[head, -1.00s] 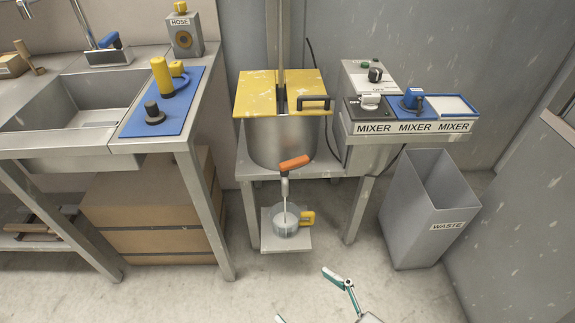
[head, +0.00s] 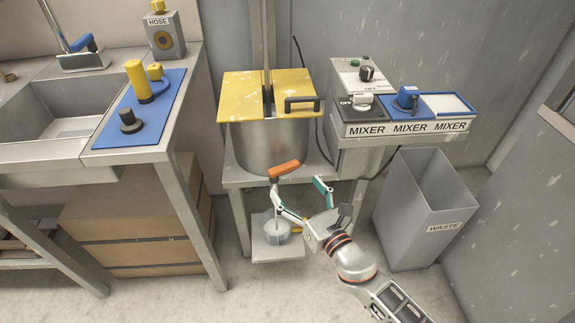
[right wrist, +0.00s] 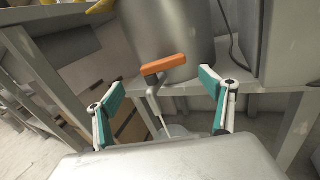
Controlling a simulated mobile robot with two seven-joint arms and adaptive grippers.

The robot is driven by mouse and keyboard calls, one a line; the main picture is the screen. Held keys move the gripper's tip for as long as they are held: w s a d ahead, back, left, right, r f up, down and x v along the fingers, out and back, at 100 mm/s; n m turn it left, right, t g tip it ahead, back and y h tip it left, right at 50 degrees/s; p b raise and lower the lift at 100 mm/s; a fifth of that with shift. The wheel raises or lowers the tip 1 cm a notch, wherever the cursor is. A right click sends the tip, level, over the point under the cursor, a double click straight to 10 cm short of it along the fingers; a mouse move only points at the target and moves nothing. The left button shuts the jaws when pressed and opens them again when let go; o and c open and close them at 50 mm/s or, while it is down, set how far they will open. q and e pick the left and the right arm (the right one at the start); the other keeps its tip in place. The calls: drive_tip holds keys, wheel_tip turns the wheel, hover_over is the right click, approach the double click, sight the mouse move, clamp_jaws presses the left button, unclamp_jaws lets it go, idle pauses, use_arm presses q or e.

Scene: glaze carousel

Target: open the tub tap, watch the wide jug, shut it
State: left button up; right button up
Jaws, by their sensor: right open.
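The steel tub (head: 270,148) under a split yellow lid stands on a metal stand. Its tap (head: 284,170) has an orange handle slanting up to the right, also in the right wrist view (right wrist: 163,64). A thin pale line runs down from the spout toward the wide jug (head: 276,228); it looks like a stream. The jug sits on a low shelf below the tap, partly hidden by my right gripper (head: 297,186). This gripper is open and empty. In the right wrist view its fingers (right wrist: 160,88) spread either side of the handle, which appears beyond them. My left gripper is not in view.
A sink bench (head: 140,155) with a blue mat is at the left. Stand legs flank the jug shelf (head: 275,252).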

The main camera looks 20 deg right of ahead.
sight(286, 171)
drive_tip(key=shift+w+d+r+n, duration=0.1)
drive_tip(key=shift+w+d+n, duration=0.15)
drive_tip(key=shift+w+n, duration=0.5)
drive_tip(key=w, duration=0.5)
drive_tip(key=shift+w+a, duration=0.35)
drive_tip(key=shift+w, duration=0.05)
drive_tip(key=shift+w+a, duration=0.1)
drive_tip(key=shift+w, duration=0.65)
